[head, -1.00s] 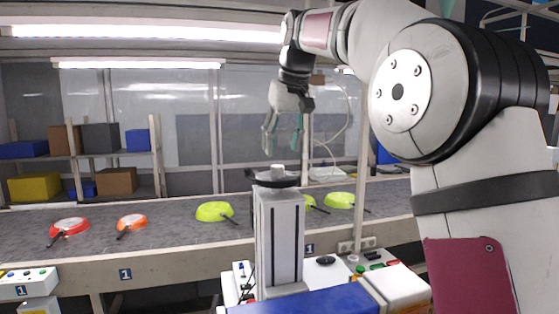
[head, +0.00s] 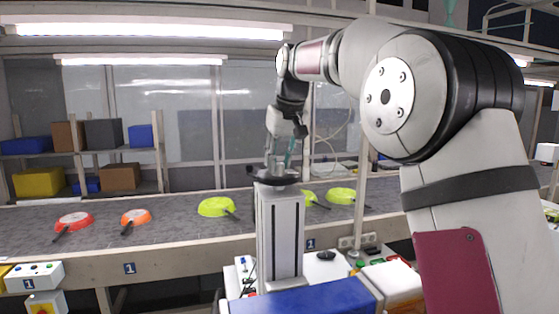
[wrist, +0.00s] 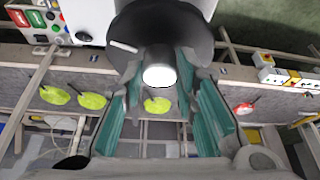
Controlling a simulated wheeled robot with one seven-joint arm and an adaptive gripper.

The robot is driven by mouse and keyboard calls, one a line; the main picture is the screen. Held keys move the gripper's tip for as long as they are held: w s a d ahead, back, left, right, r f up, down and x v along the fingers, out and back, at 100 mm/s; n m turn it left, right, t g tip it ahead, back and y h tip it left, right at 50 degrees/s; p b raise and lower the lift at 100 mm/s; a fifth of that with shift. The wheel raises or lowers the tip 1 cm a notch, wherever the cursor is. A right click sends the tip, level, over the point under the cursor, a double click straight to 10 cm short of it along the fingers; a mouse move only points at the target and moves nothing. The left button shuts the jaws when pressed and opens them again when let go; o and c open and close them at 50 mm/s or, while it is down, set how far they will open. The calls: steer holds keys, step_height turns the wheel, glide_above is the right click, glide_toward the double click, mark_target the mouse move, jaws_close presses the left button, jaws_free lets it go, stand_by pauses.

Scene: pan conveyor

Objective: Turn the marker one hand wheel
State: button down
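The hand wheel (head: 262,182) is a black disc lying flat on top of a grey upright column (head: 280,235). In the wrist view the black wheel (wrist: 150,28) fills the top middle, with a pale round hub (wrist: 159,74) standing out from it. My gripper (head: 281,162) points down just above the wheel in the head view. In the wrist view its teal-padded fingers (wrist: 160,82) are apart, one on each side of the hub. Gaps show between fingers and hub; contact cannot be told. No marker number can be read on the wheel.
A grey conveyor (head: 180,222) behind the column carries a red pan (head: 75,221), an orange pan (head: 136,217) and several green pans (head: 217,207). A blue box (head: 305,301) stands in front of the column. A thin post (head: 362,190) rises right of my gripper.

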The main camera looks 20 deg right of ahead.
stand_by(0.3)
steer(key=n, duration=0.2)
steer(key=n+y+b, duration=0.1)
steer(key=shift+w+d+n+g+y, duration=0.2)
steer(key=shift+n+g+y, duration=0.1)
steer(key=shift+n, duration=0.1)
steer(key=n+g+y+b, duration=0.1)
steer(key=n, duration=0.3)
steer(key=shift+n, duration=0.4)
steer(key=c, duration=1.2)
jaws_free()
steer(key=shift+c, duration=0.2)
steer(key=shift+d, duration=0.1)
